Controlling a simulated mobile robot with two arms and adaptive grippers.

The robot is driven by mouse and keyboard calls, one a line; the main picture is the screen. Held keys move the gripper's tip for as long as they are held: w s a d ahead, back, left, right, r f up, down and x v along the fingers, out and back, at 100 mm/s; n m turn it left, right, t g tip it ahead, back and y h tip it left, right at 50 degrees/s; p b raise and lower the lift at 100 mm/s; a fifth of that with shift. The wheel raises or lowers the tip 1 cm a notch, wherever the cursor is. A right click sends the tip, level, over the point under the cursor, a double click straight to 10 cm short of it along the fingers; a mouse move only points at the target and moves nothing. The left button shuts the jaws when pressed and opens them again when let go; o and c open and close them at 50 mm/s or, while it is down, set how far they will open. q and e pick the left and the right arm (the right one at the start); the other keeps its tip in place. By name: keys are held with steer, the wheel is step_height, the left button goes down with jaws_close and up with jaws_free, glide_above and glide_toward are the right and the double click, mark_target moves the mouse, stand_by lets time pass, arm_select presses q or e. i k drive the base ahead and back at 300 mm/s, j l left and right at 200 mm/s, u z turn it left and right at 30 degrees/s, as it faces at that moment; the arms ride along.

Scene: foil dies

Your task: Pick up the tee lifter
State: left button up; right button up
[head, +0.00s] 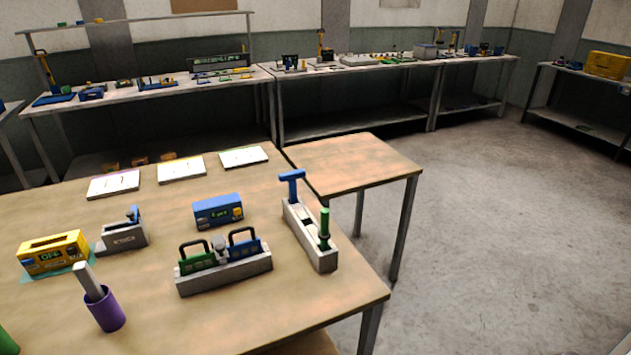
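A blue T-shaped tool (291,188), which looks like the tee lifter, stands upright at the far end of a long grey holder (310,238) on the right side of the wooden table. Its lower end is hidden in the holder. A green upright handle (324,227) stands at the near end of the same holder. Neither of my grippers is in view.
On the table (330,315) are a grey rack (225,277) with green and blue handled pieces, a blue box (218,211), a yellow box (54,253), a grey block (122,237) and a purple cup (105,312) holding a grey bar. The front right corner is clear.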

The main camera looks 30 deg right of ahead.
mark_target(290, 176)
steer(key=z, duration=0.85)
steer(key=k+z, duration=0.1)
steer(key=z, duration=0.2)
